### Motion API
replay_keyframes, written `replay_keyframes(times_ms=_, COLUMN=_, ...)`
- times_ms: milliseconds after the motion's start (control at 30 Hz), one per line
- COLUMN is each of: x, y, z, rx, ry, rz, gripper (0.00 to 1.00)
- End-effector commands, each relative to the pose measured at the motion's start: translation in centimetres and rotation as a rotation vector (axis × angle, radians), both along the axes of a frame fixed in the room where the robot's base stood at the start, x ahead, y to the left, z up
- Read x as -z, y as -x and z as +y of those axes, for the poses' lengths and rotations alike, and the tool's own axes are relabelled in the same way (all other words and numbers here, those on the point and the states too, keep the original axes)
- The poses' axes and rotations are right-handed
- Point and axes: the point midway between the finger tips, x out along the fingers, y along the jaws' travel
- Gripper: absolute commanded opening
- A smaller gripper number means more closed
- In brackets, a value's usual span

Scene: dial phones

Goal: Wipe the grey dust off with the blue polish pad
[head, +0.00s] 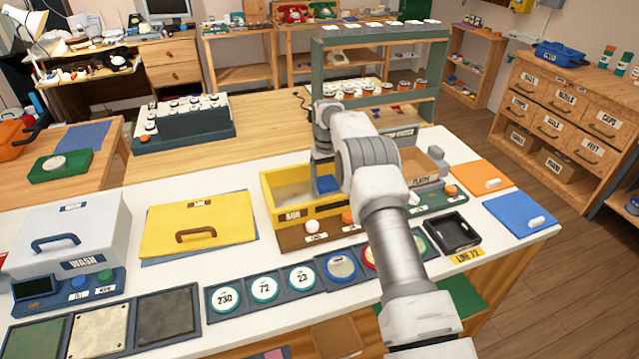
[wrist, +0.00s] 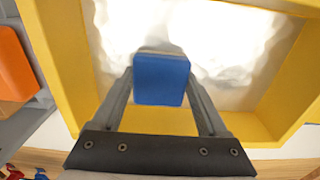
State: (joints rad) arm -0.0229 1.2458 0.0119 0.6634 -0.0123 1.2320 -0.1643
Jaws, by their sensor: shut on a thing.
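The blue polish pad (wrist: 162,80) is between the two fingers of my gripper (wrist: 160,92) in the wrist view, and the gripper is shut on it. In the head view the pad (head: 326,184) is a small blue block inside the open yellow box (head: 283,213), near its right end. Pale, lumpy material (wrist: 220,45) covers the box floor beyond the pad, bright white in the wrist view. I cannot tell whether the pad touches it. I cannot make out for certain any grey dust. My arm hides part of the box's right side.
A row of dark tiles with round dials (head: 264,288) lies in front of the box, partly behind my arm. A yellow lidded panel (head: 197,225) and a white wash box (head: 62,240) stand left. A green rack (head: 318,75) rises behind. A black tray (head: 453,232) lies right.

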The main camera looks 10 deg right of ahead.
Motion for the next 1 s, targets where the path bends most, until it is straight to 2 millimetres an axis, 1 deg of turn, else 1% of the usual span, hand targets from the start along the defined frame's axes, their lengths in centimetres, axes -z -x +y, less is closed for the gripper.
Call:
replay_keyframes(times_ms=100, x=0.0, y=-0.2, z=-1.0, rx=0.001, ry=0.000, rz=0.001, gripper=0.32)
replay_keyframes(times_ms=267, x=0.0, y=-0.3, z=-1.5, rx=0.001, ry=0.000, rz=0.000, gripper=0.32)
replay_keyframes(times_ms=633, x=0.1, y=-0.9, z=-4.3, rx=0.000, ry=0.000, rz=-0.001, gripper=0.32)
replay_keyframes(times_ms=867, x=0.0, y=-0.9, z=-4.5, rx=-0.001, ry=0.000, rz=0.001, gripper=0.32)
replay_keyframes(times_ms=1000, x=0.0, y=-0.8, z=-3.6, rx=-0.002, ry=0.000, rz=0.000, gripper=0.32)
